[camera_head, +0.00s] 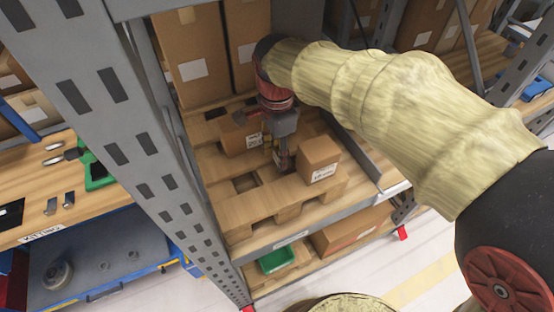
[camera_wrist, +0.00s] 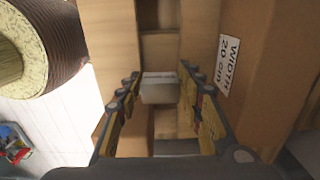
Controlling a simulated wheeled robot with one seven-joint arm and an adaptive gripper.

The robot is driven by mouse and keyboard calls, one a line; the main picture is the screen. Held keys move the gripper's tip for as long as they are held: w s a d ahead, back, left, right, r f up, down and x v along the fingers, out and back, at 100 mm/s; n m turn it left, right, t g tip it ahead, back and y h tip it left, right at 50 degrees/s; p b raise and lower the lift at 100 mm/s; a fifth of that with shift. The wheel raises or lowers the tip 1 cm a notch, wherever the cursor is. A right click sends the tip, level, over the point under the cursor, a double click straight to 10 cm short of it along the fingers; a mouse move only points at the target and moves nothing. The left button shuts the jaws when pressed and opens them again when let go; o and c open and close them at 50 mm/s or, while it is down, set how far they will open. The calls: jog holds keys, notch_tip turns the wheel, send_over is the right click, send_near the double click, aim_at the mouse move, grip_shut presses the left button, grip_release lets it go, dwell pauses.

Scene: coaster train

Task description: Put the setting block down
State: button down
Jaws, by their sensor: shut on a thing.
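The setting block (camera_wrist: 158,88) shows in the wrist view as a small pale grey block between the fingertips. My gripper (camera_wrist: 157,92) is shut on it, with one finger on each side. In the head view my gripper (camera_head: 281,158) points down over a wooden pallet (camera_head: 250,210) on a rack shelf, between two small cartons. The block is too small and covered to make out there. I cannot tell whether it touches the pallet.
One carton (camera_head: 319,160) stands right of my gripper and another (camera_head: 240,138) left of it, both close. The wrist view shows a carton label (camera_wrist: 228,65) reading "WIDTH 20 cm". Tall cartons (camera_head: 195,55) stand behind. A rack upright (camera_head: 125,130) rises at left. The pallet's front is clear.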

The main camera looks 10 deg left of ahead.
jog(key=shift+f, duration=0.8)
jog(key=shift+f, duration=0.15)
jog(key=c, duration=1.2)
grip_release()
